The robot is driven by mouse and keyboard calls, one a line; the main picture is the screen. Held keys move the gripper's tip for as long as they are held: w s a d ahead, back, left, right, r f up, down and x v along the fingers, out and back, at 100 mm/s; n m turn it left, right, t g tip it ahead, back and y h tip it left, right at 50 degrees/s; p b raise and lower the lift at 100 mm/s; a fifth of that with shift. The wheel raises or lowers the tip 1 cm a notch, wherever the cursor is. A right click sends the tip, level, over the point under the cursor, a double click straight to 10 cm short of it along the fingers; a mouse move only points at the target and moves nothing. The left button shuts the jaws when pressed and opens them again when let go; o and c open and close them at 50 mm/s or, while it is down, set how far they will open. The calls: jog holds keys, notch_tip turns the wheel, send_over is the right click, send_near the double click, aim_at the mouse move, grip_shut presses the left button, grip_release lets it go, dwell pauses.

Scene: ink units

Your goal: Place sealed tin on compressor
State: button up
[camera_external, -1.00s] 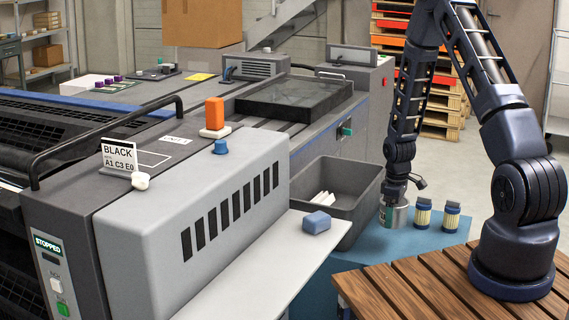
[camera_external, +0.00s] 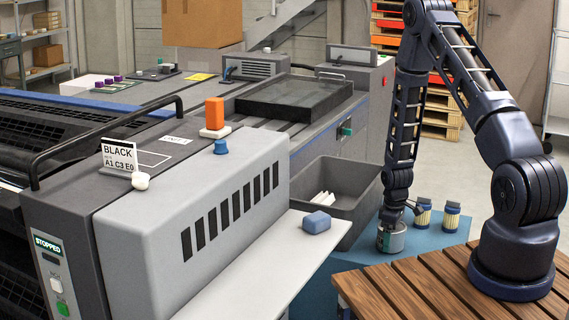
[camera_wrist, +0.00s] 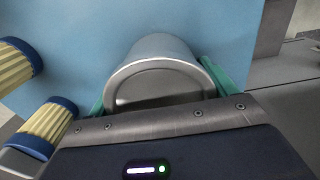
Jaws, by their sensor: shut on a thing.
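The sealed tin is a grey metal cylinder (camera_external: 391,241) at the near side of the blue surface in the external view. My gripper (camera_external: 390,229) points down and is shut on the tin. In the wrist view, the tin (camera_wrist: 155,52) sits between the two teal fingers of my gripper (camera_wrist: 158,88), one on each side. Part of the tin is hidden by the gripper body. I cannot tell if the tin touches the blue surface. I cannot tell for certain which unit is the compressor; a grey vented box (camera_external: 255,67) stands on the machine at the back.
Two yellow filters with blue caps (camera_external: 423,214) (camera_external: 451,217) stand right of the tin. A grey bin (camera_external: 345,207) is to its left. A blue block (camera_external: 316,221) lies on the pale shelf (camera_external: 262,268). A wooden slatted table (camera_external: 400,290) is in front.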

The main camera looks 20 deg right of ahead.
jog(key=shift+f, duration=0.15)
jog(key=o, duration=1.2)
